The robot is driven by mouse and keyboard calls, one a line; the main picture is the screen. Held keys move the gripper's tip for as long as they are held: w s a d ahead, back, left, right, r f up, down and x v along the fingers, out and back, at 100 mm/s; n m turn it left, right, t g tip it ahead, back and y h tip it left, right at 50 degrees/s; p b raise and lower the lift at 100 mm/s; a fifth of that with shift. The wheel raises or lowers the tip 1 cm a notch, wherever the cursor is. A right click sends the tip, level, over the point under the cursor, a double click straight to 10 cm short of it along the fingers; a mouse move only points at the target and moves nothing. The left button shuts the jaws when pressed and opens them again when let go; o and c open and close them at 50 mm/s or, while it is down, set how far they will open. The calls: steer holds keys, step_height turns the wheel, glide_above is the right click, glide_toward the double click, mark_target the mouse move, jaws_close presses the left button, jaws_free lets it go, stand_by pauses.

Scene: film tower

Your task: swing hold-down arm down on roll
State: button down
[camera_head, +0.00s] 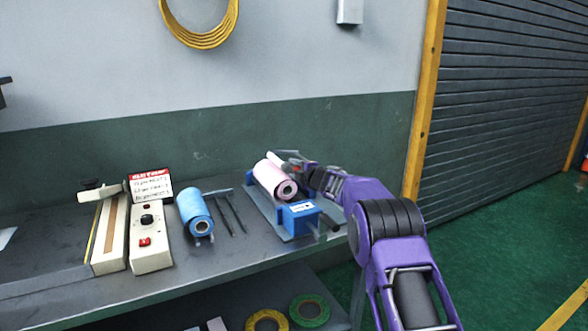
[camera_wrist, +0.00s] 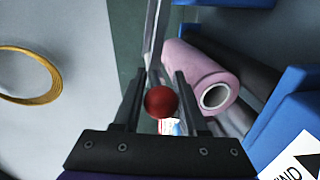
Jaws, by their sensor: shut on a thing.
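A pink roll (camera_head: 268,177) lies on a blue-ended stand (camera_head: 300,214) on the bench. In the wrist view the pink roll (camera_wrist: 200,80) is just right of my fingers, its white core facing me. My gripper (camera_wrist: 166,82) is shut on a red ball knob (camera_wrist: 161,102), which sits between its two fingers. A grey metal bar (camera_wrist: 154,38), seemingly the hold-down arm, runs away beyond the fingertips, left of the roll. In the head view my gripper (camera_head: 299,165) is at the roll's right side. Whether the bar touches the roll is unclear.
A blue roll (camera_head: 195,212), dark T-shaped tools (camera_head: 229,208) and a beige sealer with a control box (camera_head: 150,235) stand left of the stand. Tape rolls (camera_head: 308,310) lie on the lower shelf. The wall is close behind the bench.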

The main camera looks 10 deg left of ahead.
steer(key=shift+f+n, duration=0.15)
steer(key=shift+n, duration=0.15)
steer(key=c, duration=0.8)
jaws_free()
steer(key=shift+c, duration=0.2)
steer(key=o, duration=0.3)
steer(key=shift+o, duration=0.2)
steer(key=shift+f, duration=0.1)
steer(key=shift+s, duration=0.1)
